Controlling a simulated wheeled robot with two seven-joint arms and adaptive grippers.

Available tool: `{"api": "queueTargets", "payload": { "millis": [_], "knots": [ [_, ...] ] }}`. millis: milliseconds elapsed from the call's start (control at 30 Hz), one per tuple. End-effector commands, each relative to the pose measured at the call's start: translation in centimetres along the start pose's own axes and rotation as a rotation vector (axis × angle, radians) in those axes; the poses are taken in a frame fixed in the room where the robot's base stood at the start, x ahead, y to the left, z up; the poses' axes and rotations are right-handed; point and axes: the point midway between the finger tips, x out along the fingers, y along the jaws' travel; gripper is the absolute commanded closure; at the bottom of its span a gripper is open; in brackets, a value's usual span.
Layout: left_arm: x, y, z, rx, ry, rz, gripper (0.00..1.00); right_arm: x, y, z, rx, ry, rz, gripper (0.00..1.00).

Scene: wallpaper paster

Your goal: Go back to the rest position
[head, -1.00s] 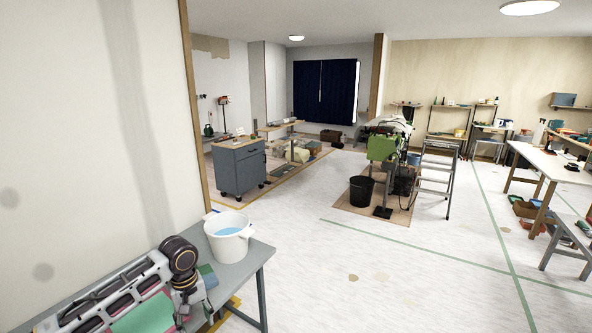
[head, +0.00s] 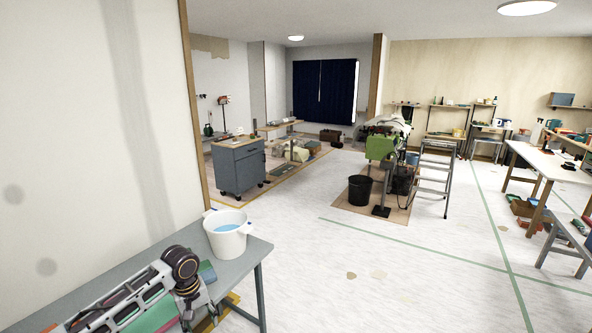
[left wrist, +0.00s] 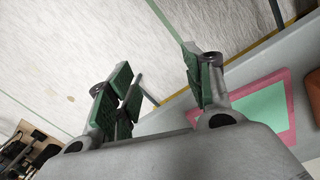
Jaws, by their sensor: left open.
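My left gripper (left wrist: 160,88) is open in the left wrist view, with green pads on its fingers and nothing between them. It hangs above the pale floor and the edge of a grey table. In the head view, my left arm lies over the grey table (head: 248,262) at the lower left. I cannot make out its fingers there. My right arm and gripper are in neither view.
A white bucket (head: 227,240) of blue liquid stands on the table close to my left arm. A pink-edged green mat (left wrist: 265,115) lies on the table. A wall (head: 80,120) rises behind it. The floor (head: 300,270) right of the table is clear.

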Motion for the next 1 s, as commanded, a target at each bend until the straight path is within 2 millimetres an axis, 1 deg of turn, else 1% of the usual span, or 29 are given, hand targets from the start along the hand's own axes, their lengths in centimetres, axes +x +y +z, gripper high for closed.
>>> {"api": "queueTargets", "payload": {
  "millis": [33,167,267,367,400,533,667,700,767,800,867,900,967,1000],
  "knots": [
    [0.9,0.1,-0.2,0.002,-0.001,0.009,0.48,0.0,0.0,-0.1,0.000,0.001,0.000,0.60],
    [2.9,0.4,-0.9,0.013,0.011,0.034,0.48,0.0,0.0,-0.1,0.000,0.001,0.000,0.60],
    [5.1,0.6,-1.6,0.025,0.024,0.058,0.48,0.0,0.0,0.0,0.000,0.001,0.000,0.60],
    [8.1,0.5,-2.3,0.040,0.043,0.083,0.48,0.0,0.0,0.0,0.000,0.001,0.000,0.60],
    [9.4,0.3,-2.6,0.047,0.053,0.091,0.48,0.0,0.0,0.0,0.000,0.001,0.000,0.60],
    [13.9,-0.4,-3.2,0.076,0.086,0.114,0.48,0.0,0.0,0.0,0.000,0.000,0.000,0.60],
    [18.6,-1.8,-3.4,0.110,0.120,0.122,0.48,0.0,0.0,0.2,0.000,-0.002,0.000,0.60],
    [20.1,-2.3,-3.3,0.122,0.129,0.123,0.48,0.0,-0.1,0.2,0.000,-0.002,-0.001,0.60],
    [22.3,-3.1,-3.0,0.140,0.144,0.121,0.48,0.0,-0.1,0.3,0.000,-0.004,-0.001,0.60],
    [23.8,-3.8,-2.8,0.154,0.153,0.118,0.48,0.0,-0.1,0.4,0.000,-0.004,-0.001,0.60],
    [26.0,-4.9,-2.3,0.174,0.165,0.112,0.48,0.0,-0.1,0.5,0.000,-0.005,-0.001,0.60],
    [27.5,-5.7,-1.9,0.189,0.174,0.106,0.48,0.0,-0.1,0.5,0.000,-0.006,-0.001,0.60],
    [29.7,-6.9,-1.1,0.212,0.185,0.098,0.48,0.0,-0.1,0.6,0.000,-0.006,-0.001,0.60],
    [31.2,-7.7,-0.5,0.229,0.191,0.091,0.48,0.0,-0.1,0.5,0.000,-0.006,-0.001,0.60]
  ]
}}
